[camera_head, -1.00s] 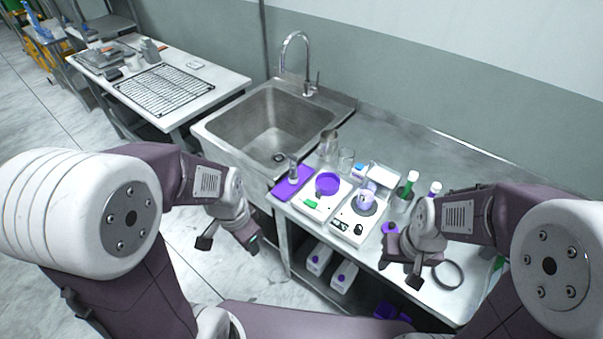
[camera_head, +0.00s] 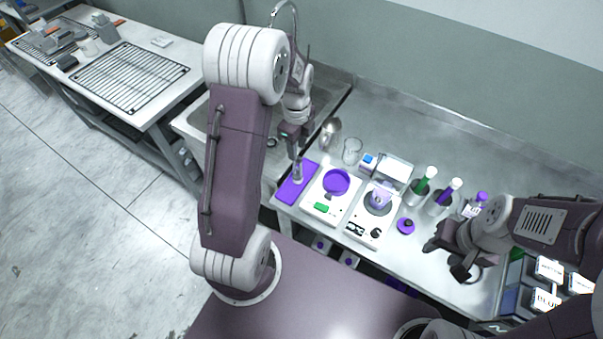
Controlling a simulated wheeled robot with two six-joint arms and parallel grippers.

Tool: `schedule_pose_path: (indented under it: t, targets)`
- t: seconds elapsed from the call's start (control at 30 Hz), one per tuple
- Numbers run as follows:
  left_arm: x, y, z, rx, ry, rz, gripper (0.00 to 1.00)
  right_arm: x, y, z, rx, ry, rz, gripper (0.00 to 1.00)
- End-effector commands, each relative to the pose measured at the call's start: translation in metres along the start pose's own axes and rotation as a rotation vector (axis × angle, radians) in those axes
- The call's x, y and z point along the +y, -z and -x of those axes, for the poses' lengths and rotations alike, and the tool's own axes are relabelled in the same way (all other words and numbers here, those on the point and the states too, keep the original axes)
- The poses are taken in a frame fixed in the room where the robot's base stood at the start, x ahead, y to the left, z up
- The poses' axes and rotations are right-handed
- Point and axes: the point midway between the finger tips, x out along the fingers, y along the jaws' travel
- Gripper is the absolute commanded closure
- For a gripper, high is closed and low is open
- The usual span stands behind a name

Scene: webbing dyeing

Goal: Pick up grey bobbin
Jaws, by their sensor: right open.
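A small grey upright piece that looks like the grey bobbin (camera_head: 298,174) stands on a purple mat (camera_head: 291,192) at the left end of the steel counter. My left gripper (camera_head: 293,154) is just above it, pointing down. Its fingers look narrow and partly overlap the top of the bobbin in the picture, so I cannot tell whether they touch it or how far apart they are. My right gripper (camera_head: 447,258) is open and empty over the right front part of the counter.
A white scale with a purple dish (camera_head: 336,182) and a white stirrer with a purple-filled beaker (camera_head: 380,195) stand right of the mat. Glass beakers (camera_head: 352,151) and capped bottles stand around. The sink (camera_head: 325,92) lies behind my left arm. A rack table (camera_head: 130,80) is at left.

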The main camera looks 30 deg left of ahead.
Motion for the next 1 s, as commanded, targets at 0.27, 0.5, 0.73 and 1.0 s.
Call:
schedule_pose_path:
  t: [0.27, 0.5, 0.73, 1.0]
  targets:
    - [0.001, 0.001, -0.034, 0.001, -0.002, 0.000, 0.64, 0.000, 0.001, 0.006, 0.000, 0.000, 0.000, 0.55]
    - [0.007, 0.005, -0.060, 0.002, -0.009, -0.001, 0.64, 0.000, 0.002, 0.019, 0.000, 0.000, 0.000, 0.55]
    - [0.006, 0.005, -0.086, 0.000, -0.002, 0.000, 0.64, 0.000, 0.002, 0.020, 0.000, 0.000, 0.000, 0.55]
    - [0.005, 0.005, -0.086, 0.000, -0.001, 0.000, 0.91, 0.000, 0.002, 0.019, 0.000, 0.000, 0.000, 0.55]
